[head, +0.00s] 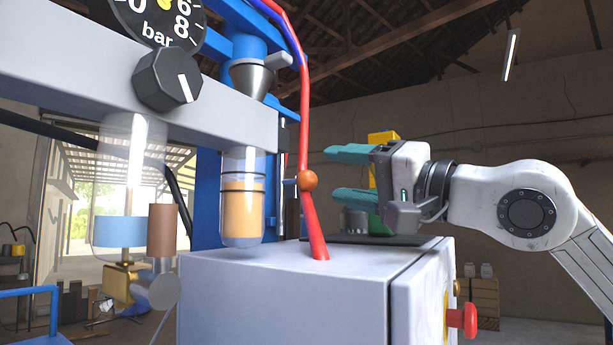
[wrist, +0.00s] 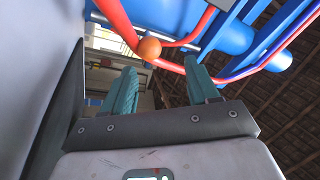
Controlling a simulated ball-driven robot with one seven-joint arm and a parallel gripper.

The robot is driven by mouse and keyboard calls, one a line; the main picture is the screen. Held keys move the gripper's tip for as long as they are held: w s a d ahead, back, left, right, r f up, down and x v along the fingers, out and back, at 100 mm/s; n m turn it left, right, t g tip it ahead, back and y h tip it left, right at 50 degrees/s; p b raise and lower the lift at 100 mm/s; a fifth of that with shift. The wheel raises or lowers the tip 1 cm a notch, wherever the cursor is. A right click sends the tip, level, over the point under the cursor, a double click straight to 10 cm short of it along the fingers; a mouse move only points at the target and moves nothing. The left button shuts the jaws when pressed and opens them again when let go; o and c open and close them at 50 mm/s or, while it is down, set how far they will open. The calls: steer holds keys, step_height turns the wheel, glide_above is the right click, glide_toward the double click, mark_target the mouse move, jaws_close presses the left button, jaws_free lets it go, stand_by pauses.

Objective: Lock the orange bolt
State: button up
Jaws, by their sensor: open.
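The orange bolt shows as a round orange knob (head: 307,181) beside the red hose, above the white machine cabinet. A thin grey rod runs left from it toward the blue column. In the wrist view the orange knob (wrist: 149,48) sits beyond the fingertips, slightly left of the midpoint between them. My gripper (head: 332,174) is open and empty, with its teal fingers pointing left at the knob in the head view. A small gap separates the fingertips from the knob. The two fingers (wrist: 160,68) also show in the wrist view. Whether the bolt is locked cannot be told.
A red hose (head: 304,110) runs down close by the knob to the white cabinet (head: 290,285). A clear container with orange content (head: 243,200) hangs to the left. A green and yellow object (head: 382,150) stands behind my gripper. A red button (head: 465,319) juts from the cabinet's right side.

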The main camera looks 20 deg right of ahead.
mark_target(316, 181)
steer(key=shift+f, duration=0.8)
steer(key=p+x, duration=0.3)
steer(key=x, duration=0.3)
steer(key=shift+w+a+r, duration=0.15)
steer(key=shift+w+r, duration=0.05)
steer(key=shift+w+a+p, duration=0.2)
steer(key=shift+w+p, duration=0.15)
steer(key=shift+w, duration=0.05)
jaws_close()
steer(key=shift+s, duration=0.1)
